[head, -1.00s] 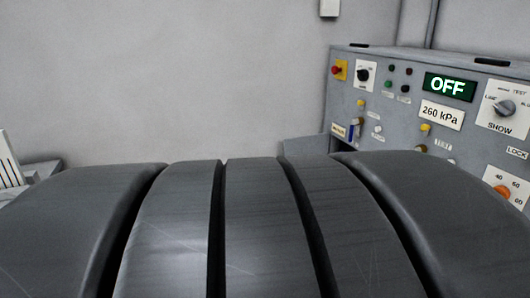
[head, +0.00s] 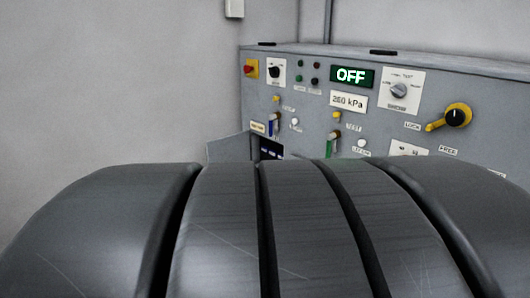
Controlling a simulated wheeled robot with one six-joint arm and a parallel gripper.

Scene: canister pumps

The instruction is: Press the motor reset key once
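A grey control panel (head: 400,65) fills the right side of the head view. Its small labels are mostly unreadable, so I cannot tell which control is the motor reset key. A red button on a yellow plate (head: 251,68) is at its left end. White round buttons show at the left (head: 294,121) and lower middle (head: 361,143). A green display (head: 352,76) reads OFF. My gripper is not in view.
A card (head: 347,101) reads 260 kPa. A selector knob (head: 398,90) and a yellow-handled black knob (head: 455,117) stand further right. A large dark ribbed shape hides the lower view. Bare wall lies left.

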